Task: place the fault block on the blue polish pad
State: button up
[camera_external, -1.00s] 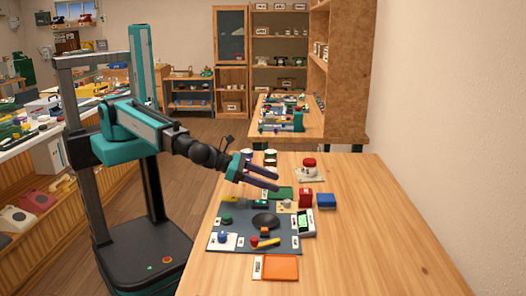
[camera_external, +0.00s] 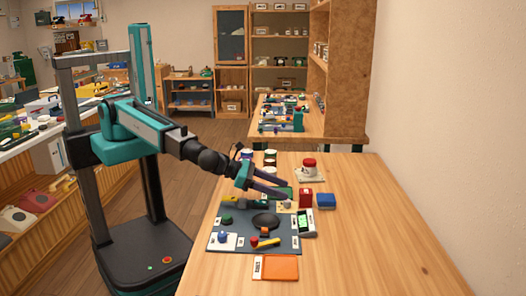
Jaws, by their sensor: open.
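Nothing shows between the fingers. A blue block-like pad (camera_external: 326,201) lies on the table to the right of the fingertips. A red block (camera_external: 305,198) stands between the fingertips and the blue item. The labels are too small to read, so I cannot tell which piece is the fault block. A small orange block (camera_external: 265,231) sits on the mat, near a yellow and red tool (camera_external: 265,242).
The grey-blue mat (camera_external: 285,215) also holds a dark round dish (camera_external: 265,220), a green knob (camera_external: 226,219) and a blue knob (camera_external: 222,237). An orange tray (camera_external: 275,267) lies in front. A red-topped item (camera_external: 309,167) stands behind. The table's right side is clear.

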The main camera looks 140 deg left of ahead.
aim_at(306, 196)
jog(key=shift+p+x, duration=0.3)
jog(key=shift+x, duration=2.1)
jog(key=shift+a, duration=0.1)
jog(key=shift+p+x, duration=0.5)
jog(key=shift+x, duration=2)
jog(key=shift+r, duration=0.1)
jog(key=c, duration=1.3)
jog(key=shift+o, duration=0.2)
jog(key=shift+r, duration=0.1)
